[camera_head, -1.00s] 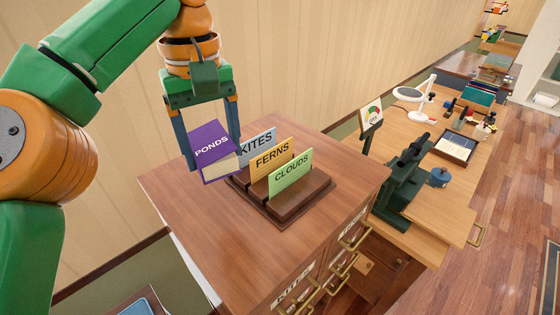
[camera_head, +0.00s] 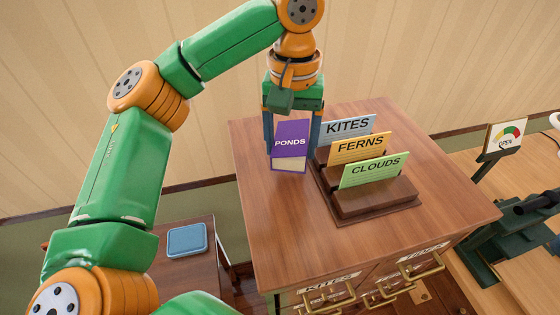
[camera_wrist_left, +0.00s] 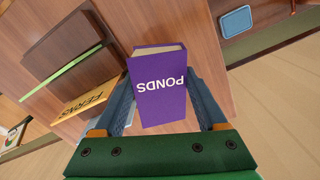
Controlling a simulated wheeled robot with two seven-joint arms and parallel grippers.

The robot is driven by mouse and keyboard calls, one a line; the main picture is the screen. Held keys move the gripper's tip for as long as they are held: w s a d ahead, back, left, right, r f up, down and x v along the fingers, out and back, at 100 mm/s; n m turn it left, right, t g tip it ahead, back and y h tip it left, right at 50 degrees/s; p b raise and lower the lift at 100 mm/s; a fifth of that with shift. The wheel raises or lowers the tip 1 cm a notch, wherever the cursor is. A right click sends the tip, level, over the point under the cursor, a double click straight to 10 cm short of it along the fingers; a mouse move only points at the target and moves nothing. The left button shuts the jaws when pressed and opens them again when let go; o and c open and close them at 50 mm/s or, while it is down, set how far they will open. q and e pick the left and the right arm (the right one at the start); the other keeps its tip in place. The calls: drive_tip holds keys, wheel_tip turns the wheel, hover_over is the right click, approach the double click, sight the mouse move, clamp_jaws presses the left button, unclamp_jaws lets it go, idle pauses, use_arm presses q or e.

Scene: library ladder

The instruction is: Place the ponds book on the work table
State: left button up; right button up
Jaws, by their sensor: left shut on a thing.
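The purple ponds book (camera_head: 291,135) is held by my left gripper (camera_head: 292,140) beside the card stand on top of the wooden cabinet. In the left wrist view the book (camera_wrist_left: 160,88) sits between the two blue-grey fingers of the gripper (camera_wrist_left: 165,100), its lettering upside down. I cannot tell whether the book's lower edge touches the cabinet top. The work table (camera_head: 480,165) is at the right edge, partly cut off. My right gripper is not in view.
The wooden cabinet (camera_head: 430,205) carries a stand (camera_head: 375,205) with kites, ferns and clouds cards. A dark green device (camera_head: 500,235) and an "open" dial sign (camera_head: 505,137) stand at the right. A small side table (camera_head: 185,275) with a blue pad (camera_head: 187,240) is at lower left.

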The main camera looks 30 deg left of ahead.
sight(277, 176)
use_arm(q)
drive_tip(key=f, duration=0.1)
drive_tip(key=a+f, duration=0.1)
drive_tip(key=f, duration=0.1)
drive_tip(key=s+a+f+p, duration=0.1)
drive_tip(key=f, duration=0.1)
drive_tip(key=shift+a, duration=0.25)
drive_tip(key=shift+w+d+f, duration=0.15)
drive_tip(key=shift+f, duration=0.2)
drive_tip(key=shift+f, duration=0.1)
drive_tip(key=o, duration=1.4)
